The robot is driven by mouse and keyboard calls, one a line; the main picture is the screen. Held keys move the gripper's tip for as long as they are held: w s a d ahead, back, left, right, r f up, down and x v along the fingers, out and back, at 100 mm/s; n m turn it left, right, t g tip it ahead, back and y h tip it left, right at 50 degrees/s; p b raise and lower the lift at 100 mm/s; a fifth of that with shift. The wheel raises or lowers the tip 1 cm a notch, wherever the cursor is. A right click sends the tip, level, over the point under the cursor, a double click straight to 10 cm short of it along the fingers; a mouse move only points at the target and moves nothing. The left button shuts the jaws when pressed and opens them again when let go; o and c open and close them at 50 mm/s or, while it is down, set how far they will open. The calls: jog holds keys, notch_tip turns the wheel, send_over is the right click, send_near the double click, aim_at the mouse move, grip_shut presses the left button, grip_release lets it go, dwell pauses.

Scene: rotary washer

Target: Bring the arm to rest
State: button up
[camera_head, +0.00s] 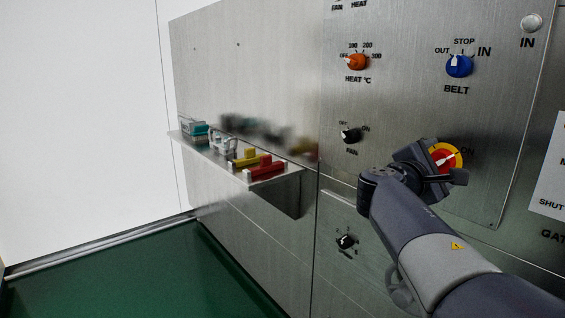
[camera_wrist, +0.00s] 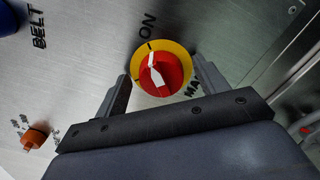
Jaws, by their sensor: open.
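My gripper (camera_head: 432,172) is in front of the metal control panel (camera_head: 400,100), at a red rotary switch (camera_head: 447,158) on a yellow disc. In the wrist view my gripper (camera_wrist: 163,84) is open, with one finger on either side of the red switch (camera_wrist: 172,66). The switch's white pointer is tilted, its upper end toward the side of the "ON" label. I cannot tell whether the fingers touch the disc. Nothing is held. My gripper partly hides the switch in the head view.
An orange heat knob (camera_head: 357,62), a blue belt knob (camera_head: 459,66) and black knobs (camera_head: 351,135) stick out of the panel around my arm. A metal shelf (camera_head: 285,178) with small coloured items juts out at left. The green floor (camera_head: 130,275) at lower left is clear.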

jog(key=n+p, duration=0.3)
jog(key=p, duration=0.1)
jog(key=n+p, duration=0.2)
jog(key=shift+w+r+n, duration=0.1)
jog(key=shift+r+n, duration=0.2)
jog(key=shift+r, duration=0.05)
jog(key=n+p, duration=0.4)
jog(key=shift+a, duration=0.1)
jog(key=shift+a+f+n, duration=0.15)
jog(key=shift+f+n, duration=0.05)
jog(key=shift+n, duration=0.1)
jog(key=shift+s+a, duration=0.4)
jog(key=shift+a, duration=0.05)
jog(key=shift+f, duration=0.1)
